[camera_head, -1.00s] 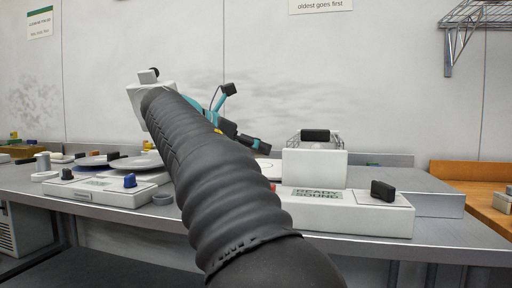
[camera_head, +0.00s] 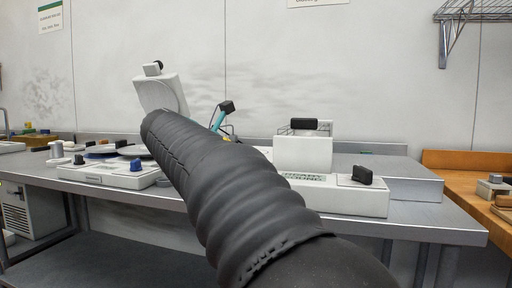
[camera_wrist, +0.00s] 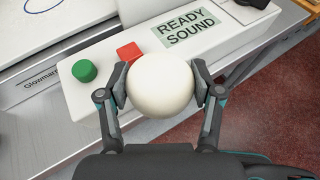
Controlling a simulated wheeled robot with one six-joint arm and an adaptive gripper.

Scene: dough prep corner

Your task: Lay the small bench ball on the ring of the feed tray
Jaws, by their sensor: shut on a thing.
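My gripper (camera_wrist: 161,90) is shut on a smooth off-white ball (camera_wrist: 160,86), with one dark finger on each side of it. In the wrist view the ball hangs in front of a white machine base (camera_wrist: 90,106) with a green "READY SOUND" label, a green button and a red square button. In the head view my black-sleeved arm covers the middle of the scene, hiding the gripper and the ball. I cannot make out the feed tray's ring in either view.
The white machine (camera_head: 348,198) with a black knob stands on the grey bench (camera_head: 420,222). A white unit (camera_head: 108,172) with a blue knob and discs stands at left. A wooden bench (camera_head: 470,168) is at right. In the wrist view, reddish floor (camera_wrist: 280,100) shows past the bench edge.

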